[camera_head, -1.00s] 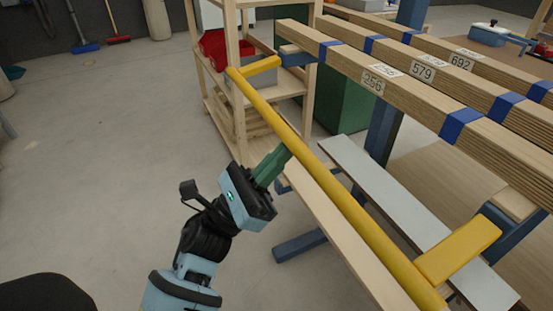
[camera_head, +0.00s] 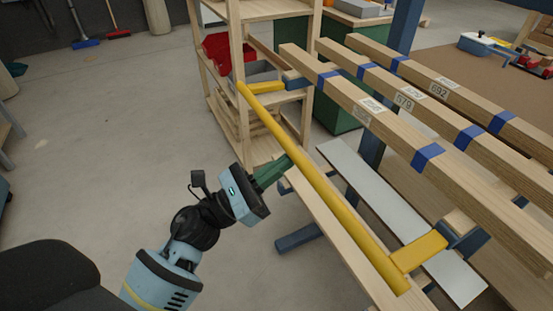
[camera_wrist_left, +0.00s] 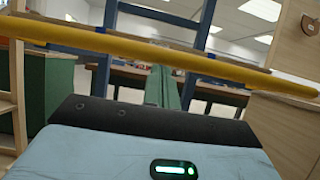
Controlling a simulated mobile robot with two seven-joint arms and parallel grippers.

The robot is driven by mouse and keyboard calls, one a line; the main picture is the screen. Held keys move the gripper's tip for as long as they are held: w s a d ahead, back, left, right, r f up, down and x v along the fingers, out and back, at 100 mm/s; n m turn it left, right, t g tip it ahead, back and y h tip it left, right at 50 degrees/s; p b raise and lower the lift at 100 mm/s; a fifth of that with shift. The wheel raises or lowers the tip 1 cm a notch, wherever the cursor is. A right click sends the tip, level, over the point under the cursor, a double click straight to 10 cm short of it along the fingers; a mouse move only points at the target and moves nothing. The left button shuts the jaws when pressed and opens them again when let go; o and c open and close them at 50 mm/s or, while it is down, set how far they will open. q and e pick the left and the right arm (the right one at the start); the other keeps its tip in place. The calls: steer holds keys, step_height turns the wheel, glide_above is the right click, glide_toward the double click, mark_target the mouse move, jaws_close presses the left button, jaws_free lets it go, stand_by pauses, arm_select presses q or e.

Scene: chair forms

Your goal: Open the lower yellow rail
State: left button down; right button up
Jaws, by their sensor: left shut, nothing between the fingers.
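The yellow rail (camera_head: 335,200) is a long round bar slanting from upper left to lower right in the head view. Short yellow arms (camera_head: 420,251) join it at both ends to blue supports on the beam rack. My left gripper (camera_head: 287,162) is shut and empty, its green fingers pointing at the near side of the rail's middle. The tips look close to the rail; whether they touch cannot be told. In the left wrist view the rail (camera_wrist_left: 210,64) crosses in front of the shut fingers (camera_wrist_left: 162,86). My right gripper is not in view.
Long wooden beams (camera_head: 400,135) with blue bands lie beyond the rail. A wooden shelf (camera_head: 238,60) with a red bin (camera_head: 216,52) stands at its far end. A pale board (camera_head: 365,190) lies below. The floor (camera_head: 90,180) at left is clear.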

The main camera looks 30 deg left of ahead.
arm_select(q)
steer(key=shift+r+p, duration=0.4)
steer(key=shift+p, duration=0.3)
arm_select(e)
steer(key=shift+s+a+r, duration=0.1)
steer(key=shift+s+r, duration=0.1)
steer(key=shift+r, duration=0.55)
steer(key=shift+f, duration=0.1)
arm_select(q)
steer(key=shift+f, duration=0.15)
